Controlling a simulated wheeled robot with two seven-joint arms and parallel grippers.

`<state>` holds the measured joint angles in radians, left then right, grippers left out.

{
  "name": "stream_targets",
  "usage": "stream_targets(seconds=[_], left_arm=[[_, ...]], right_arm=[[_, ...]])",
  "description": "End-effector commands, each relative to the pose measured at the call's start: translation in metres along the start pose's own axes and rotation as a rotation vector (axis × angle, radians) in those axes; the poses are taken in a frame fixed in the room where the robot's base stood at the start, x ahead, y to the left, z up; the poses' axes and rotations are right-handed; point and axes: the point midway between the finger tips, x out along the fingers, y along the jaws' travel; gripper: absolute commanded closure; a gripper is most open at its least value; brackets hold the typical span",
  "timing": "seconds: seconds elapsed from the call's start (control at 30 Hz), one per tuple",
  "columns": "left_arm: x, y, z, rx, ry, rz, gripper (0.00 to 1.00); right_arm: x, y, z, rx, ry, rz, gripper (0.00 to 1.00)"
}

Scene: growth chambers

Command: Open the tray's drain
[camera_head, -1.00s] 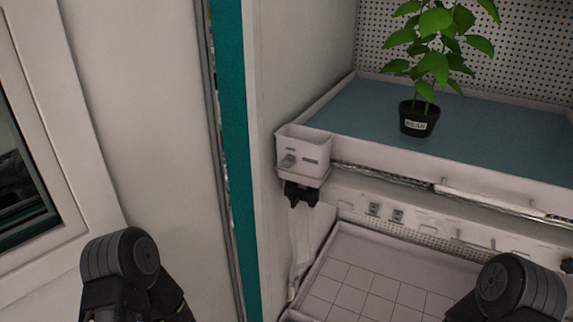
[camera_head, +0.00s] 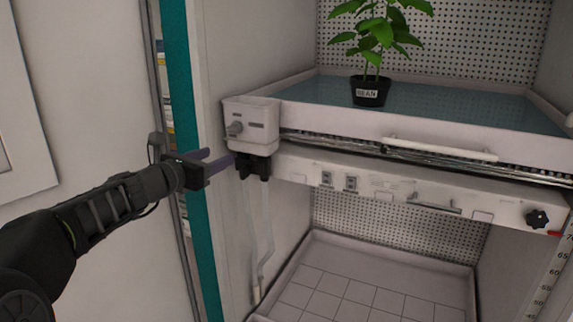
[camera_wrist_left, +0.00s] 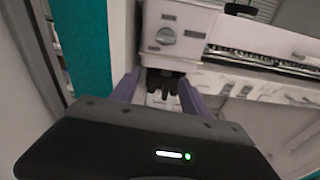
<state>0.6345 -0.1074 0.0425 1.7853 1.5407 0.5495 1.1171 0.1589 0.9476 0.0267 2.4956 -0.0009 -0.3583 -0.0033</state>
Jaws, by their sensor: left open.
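The upper tray (camera_head: 330,117) is pale, holds a bluish liquid surface (camera_head: 310,92), and has a small white drain box (camera_head: 252,115) at its front left corner. A grey knob (camera_head: 235,128) sits on the box's front; it also shows in the left wrist view (camera_wrist_left: 166,36). A black fitting (camera_head: 254,166) is under the box, with a pale hose (camera_head: 262,235) hanging below. My left gripper (camera_head: 221,158) is open and empty, its purple fingers just left of and below the box. In the left wrist view its fingers (camera_wrist_left: 160,88) stand on either side of the black fitting, below the knob. My right gripper is out of view.
A potted bean plant (camera_head: 370,92) stands in the upper tray. A lower gridded tray (camera_head: 350,290) sits beneath. A teal door-frame strip (camera_head: 182,95) is left of the box. A black knob (camera_head: 537,219) is on the panel at right.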

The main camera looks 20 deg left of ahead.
Motion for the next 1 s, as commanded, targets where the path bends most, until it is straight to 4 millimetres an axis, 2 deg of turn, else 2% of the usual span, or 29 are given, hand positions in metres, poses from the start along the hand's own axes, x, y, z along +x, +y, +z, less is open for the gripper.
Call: stream_targets(seconds=[0.03,0.1,0.17,0.53,0.67,1.0], left_arm=[[-0.010,0.008,0.017,-0.030,-0.051,0.018,0.46],[-0.019,0.013,0.037,-0.061,-0.098,0.025,0.46],[-0.023,0.015,0.046,-0.076,-0.117,0.028,0.46],[-0.021,0.015,0.047,-0.078,-0.117,0.026,0.46],[-0.011,0.014,0.049,-0.077,-0.117,0.024,0.46],[0.039,0.016,0.054,-0.078,-0.115,0.024,0.46]], right_arm=[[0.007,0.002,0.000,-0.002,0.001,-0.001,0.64],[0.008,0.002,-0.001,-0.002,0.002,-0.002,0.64],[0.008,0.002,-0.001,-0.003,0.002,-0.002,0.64],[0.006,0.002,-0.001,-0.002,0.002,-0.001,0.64],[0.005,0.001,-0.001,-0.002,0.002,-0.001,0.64],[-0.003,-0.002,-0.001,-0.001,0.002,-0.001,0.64]])
